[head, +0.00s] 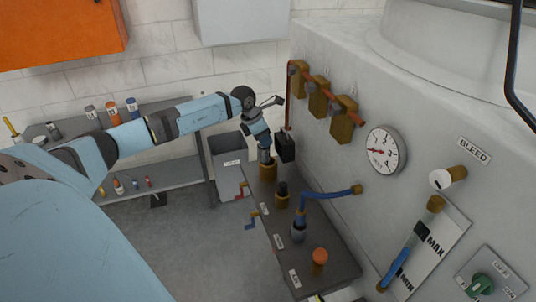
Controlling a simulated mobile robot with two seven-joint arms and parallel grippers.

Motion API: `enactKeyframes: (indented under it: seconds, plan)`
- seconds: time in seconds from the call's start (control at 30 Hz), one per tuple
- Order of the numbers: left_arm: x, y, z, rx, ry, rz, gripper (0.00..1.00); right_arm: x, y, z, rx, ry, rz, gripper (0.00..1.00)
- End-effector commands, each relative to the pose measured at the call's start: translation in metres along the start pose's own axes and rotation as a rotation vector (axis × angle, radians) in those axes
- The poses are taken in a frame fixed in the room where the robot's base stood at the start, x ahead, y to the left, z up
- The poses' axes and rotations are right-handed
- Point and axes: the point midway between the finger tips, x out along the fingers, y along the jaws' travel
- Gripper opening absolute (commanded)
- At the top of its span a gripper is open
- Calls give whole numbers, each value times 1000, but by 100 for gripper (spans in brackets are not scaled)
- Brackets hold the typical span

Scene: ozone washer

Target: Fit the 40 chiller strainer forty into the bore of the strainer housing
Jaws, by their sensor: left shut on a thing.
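My left gripper (262,141) reaches in from the left and points down over the far end of the dark bench. It is shut on a small grey cylindrical piece, which I take to be the strainer (264,156). The piece stands above or in the mouth of a brass cylinder (268,173), which looks like the strainer housing. At this size I cannot tell how deep the piece sits, and the gripper hides part of it. My right gripper is not in view.
A black box (285,146) stands close right of the gripper. A dark-topped brass fitting (282,197), a blue hose (326,196) and an orange-capped fitting (319,259) line the dark bench (335,237). A grey bin (228,176) stands left. The machine wall bears a gauge (385,150).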

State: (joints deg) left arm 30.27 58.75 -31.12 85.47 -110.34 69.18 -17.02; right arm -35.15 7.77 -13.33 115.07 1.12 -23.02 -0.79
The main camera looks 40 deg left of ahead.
Motion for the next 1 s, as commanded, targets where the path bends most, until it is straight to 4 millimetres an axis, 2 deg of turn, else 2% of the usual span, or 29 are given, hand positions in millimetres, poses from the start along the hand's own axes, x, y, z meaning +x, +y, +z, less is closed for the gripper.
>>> enactKeyframes:
  seconds: [0.07, 0.17, 0.37, 0.63, 1.0]
  plan:
    - [7, -1, 16, 0, -4, -1, 0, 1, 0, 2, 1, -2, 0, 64]
    - [23, 0, 6, -1, 3, -1, 0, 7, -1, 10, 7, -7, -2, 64]
    - [32, 0, 2, 0, 1, 0, 0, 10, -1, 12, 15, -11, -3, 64]
    - [70, 0, -14, -1, 2, -1, 0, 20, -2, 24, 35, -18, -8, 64]
    - [73, 0, -15, 0, 1, 0, 0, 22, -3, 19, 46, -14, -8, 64]
